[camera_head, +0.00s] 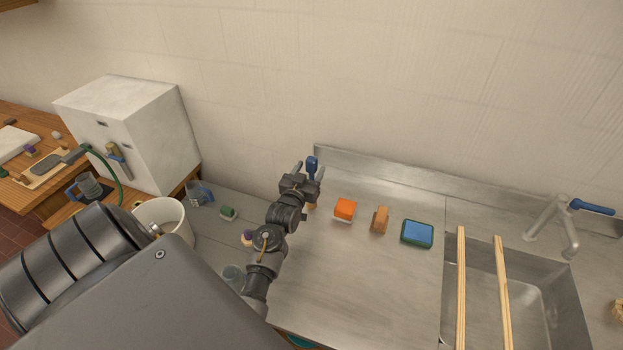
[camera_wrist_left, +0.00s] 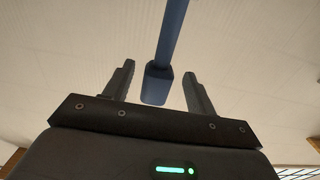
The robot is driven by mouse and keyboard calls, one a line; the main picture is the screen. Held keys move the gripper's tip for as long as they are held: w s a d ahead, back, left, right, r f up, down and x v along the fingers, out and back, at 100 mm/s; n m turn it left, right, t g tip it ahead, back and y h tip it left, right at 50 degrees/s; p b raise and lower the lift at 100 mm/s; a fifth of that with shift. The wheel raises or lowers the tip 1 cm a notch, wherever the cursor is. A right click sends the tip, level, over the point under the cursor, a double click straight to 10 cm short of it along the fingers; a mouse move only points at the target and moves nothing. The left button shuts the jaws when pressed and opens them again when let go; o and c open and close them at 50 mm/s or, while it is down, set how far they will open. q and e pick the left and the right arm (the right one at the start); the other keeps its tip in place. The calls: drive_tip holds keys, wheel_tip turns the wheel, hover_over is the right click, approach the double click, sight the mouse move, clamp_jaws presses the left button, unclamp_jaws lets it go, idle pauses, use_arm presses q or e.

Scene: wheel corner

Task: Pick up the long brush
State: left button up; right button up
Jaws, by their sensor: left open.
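The long brush shows as a blue handle (camera_head: 312,163) by the back left corner of the steel counter. Its lower part is mostly hidden behind my gripper in the head view. My left gripper (camera_head: 309,171) is open at the blue handle, with a finger on each side. In the left wrist view the blue handle (camera_wrist_left: 155,86) lies between the spread fingers of my gripper (camera_wrist_left: 158,70), with gaps on both sides. Its narrow shaft runs up out of the picture. My right gripper is not in view.
An orange-topped sponge (camera_head: 345,208), a brown block (camera_head: 380,220) and a blue-green sponge (camera_head: 417,233) lie right of my gripper. Two wooden bars (camera_head: 461,290) cross the sink (camera_head: 545,300). The wall is close behind.

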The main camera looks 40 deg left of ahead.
use_arm(q)
drive_tip(key=x, duration=0.3)
drive_tip(key=shift+w+p, duration=0.3)
drive_tip(key=shift+p, duration=0.1)
drive_tip(key=shift+r, duration=0.1)
drive_tip(key=c, duration=1.1)
drive_tip(key=shift+o, duration=0.2)
